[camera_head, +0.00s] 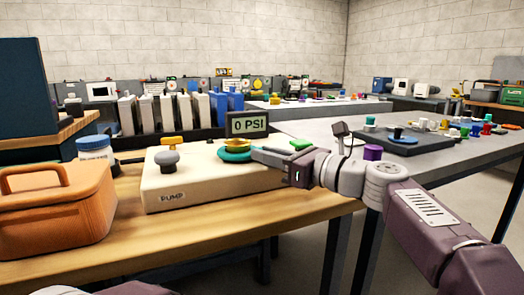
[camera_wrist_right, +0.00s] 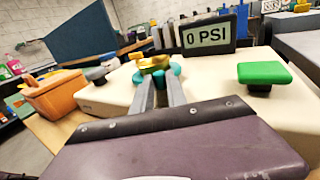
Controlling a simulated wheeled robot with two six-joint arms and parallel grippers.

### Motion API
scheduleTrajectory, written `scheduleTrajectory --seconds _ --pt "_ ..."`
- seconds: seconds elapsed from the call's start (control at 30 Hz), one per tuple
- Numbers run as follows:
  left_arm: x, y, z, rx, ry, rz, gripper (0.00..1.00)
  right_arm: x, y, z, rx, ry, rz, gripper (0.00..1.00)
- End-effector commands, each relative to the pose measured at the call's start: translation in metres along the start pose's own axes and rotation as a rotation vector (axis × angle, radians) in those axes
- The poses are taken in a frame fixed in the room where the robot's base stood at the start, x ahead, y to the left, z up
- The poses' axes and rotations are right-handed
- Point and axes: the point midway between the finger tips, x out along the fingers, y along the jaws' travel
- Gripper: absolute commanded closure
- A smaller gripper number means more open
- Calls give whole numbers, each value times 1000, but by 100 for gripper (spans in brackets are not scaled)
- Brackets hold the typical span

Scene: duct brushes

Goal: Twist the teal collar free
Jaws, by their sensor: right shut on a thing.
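The teal collar (camera_head: 234,156) sits on top of the cream pump box (camera_head: 205,185), under a yellow knob (camera_head: 237,144). In the right wrist view the teal collar (camera_wrist_right: 174,74) shows on both sides of the fingertips, below the yellow knob (camera_wrist_right: 153,62). My right gripper (camera_head: 252,153) reaches in from the right, its fingers shut on the collar. In the right wrist view the right gripper (camera_wrist_right: 160,85) hides part of the collar. My left gripper is out of view.
A "0 PSI" display (camera_head: 247,124) stands behind the collar. A grey knob (camera_head: 167,160) and a green button (camera_head: 301,144) are on the box. An orange case (camera_head: 55,210) and a blue-lidded jar (camera_head: 94,154) stand left. Bare wooden tabletop (camera_head: 220,233) lies in front.

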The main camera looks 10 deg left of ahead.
Motion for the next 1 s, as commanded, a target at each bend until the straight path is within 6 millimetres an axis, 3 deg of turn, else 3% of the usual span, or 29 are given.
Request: scheduleTrajectory --seconds 0.1,0.3,0.87,0.9,0.93,1.0 --pt "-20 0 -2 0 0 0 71 1 -6 4 5 5 57 100" --pt "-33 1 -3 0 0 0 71 2 -10 2 4 3 122 100" --pt "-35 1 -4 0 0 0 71 2 -10 -1 2 0 150 100" --pt "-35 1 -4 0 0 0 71 2 -10 -1 2 0 150 71" --pt "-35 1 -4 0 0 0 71 2 -10 -1 2 0 149 63" --pt "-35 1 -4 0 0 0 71 2 -10 -1 1 0 149 60"
